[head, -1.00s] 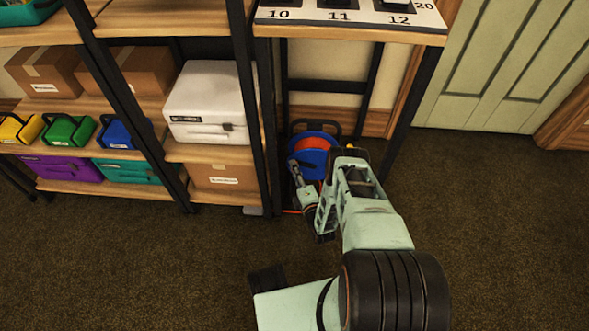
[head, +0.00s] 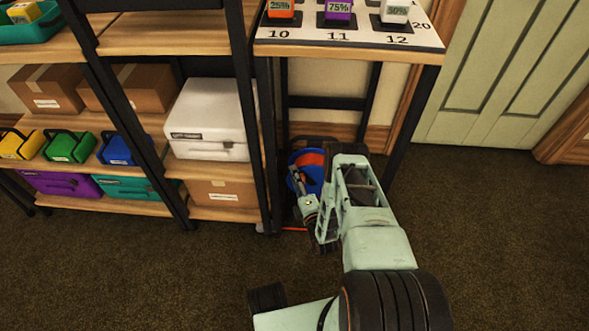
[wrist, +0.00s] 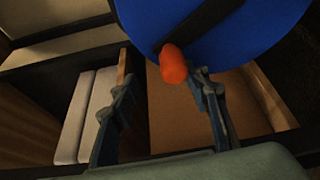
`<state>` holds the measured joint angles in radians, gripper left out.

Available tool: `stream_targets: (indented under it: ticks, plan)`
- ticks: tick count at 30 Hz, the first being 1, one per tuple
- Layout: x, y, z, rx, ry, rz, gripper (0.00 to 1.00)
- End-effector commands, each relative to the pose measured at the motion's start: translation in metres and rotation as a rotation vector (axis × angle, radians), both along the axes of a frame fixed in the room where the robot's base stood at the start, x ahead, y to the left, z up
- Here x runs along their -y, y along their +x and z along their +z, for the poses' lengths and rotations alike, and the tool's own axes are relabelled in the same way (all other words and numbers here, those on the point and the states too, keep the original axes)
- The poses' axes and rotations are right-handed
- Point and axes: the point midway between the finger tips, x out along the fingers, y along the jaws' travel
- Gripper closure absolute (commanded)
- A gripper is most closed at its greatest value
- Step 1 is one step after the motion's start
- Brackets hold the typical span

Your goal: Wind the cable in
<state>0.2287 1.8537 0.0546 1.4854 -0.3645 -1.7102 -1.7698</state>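The cable reel (head: 312,156) stands on the floor under the table, with a blue disc and orange cable wound on it. My arm hides part of it. A short length of orange cable (head: 293,229) lies on the floor at its foot. In the wrist view the blue disc (wrist: 225,35) fills the top, with a dark crank bar (wrist: 200,22) ending in an orange-red knob (wrist: 173,65). My gripper (wrist: 162,78) is open, its fingers apart below the knob. The right fingertip is close to the knob; I cannot tell whether they touch.
A shelf rack (head: 225,213) stands left of the reel, with a white case (head: 209,118), cardboard boxes and coloured cases. The table (head: 340,52) above has numbered spots and tagged blocks. Its legs flank the reel. The carpet in front and to the right is clear.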

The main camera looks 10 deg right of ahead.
Motion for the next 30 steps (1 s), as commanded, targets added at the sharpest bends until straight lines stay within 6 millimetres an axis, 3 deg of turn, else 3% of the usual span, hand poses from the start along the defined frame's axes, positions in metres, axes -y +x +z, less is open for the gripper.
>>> stream_targets:
  ticks: [1,3,9,22,26,30]
  plan:
    - [-0.004,0.004,0.015,0.013,0.003,0.007,0.64]
    - [-0.004,0.004,0.026,0.015,0.003,0.007,0.64]
    - [-0.003,0.004,0.048,0.012,0.003,0.006,0.64]
    - [-0.002,0.003,0.055,0.012,0.002,0.004,0.64]
    - [0.001,0.006,0.057,0.004,0.001,0.001,0.78]
    - [0.021,0.021,0.070,-0.054,-0.005,-0.025,0.93]
